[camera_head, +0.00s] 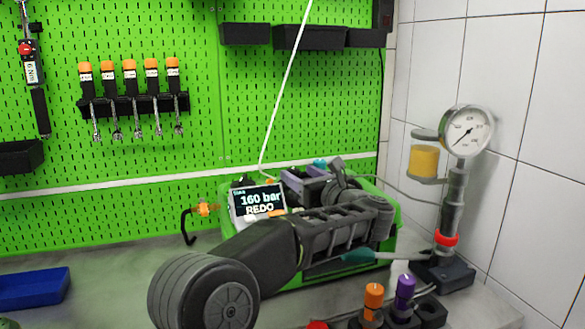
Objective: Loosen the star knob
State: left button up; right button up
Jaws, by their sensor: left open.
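I cannot make out the star knob for certain; a small teal-blue cap (320,163) shows at the back of the green test unit (391,236). My left arm reaches in from the lower left across the front of the unit. My left gripper (336,178) is open at the top of the unit, beside a grey and purple block (307,184), with no held thing visible. I cannot tell whether its fingers touch anything. My arm hides much of the unit's front. A display (258,202) on the unit reads "160 bar REDO". My right gripper is not in view.
A pressure gauge (467,131) on a stand is at the right by the tiled wall. Orange (373,297) and purple (404,288) capped parts stand in a black holder in front. A blue tray (34,288) lies at the left. Tools hang on the green pegboard.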

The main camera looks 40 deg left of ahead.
aim_at(297, 172)
pick_arm(q)
jog(key=p+x, duration=0.1)
jog(key=x, duration=0.3)
jog(key=shift+w+a, duration=0.15)
jog(key=shift+c, duration=0.5)
grip_shut()
